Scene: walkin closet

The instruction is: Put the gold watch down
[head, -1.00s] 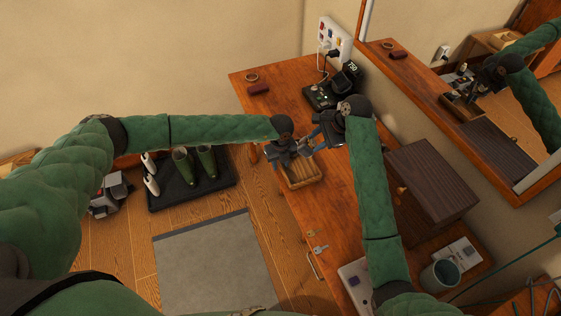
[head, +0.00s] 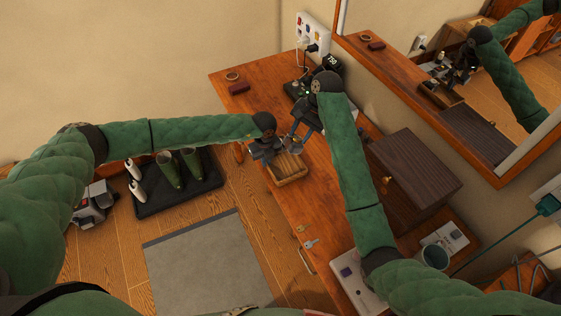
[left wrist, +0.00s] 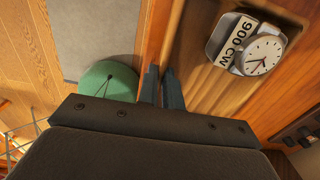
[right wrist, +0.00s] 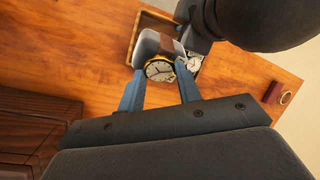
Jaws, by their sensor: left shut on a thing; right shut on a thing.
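The gold watch (right wrist: 160,70) sits on a grey cushion (right wrist: 148,43) between the fingers of my right gripper (right wrist: 159,92), which is shut on it. In the right wrist view it is held above the wooden tray (right wrist: 136,22), near my left gripper. In the head view my right gripper (head: 298,138) is just behind the tray (head: 290,176). My left gripper (head: 268,158) is low at the tray's left side. In the left wrist view its fingers (left wrist: 162,88) are close together on the tray's wall. A silver watch (left wrist: 262,54) with a "900 CW" label lies inside the tray.
The tray stands on the wooden table (head: 262,112). A dark wooden box (head: 415,165) is to the right. Keys (head: 310,243) lie at the front edge. A red case (head: 239,89) and a ring-shaped item (head: 232,76) are at the far left. A mirror (head: 450,100) backs the table.

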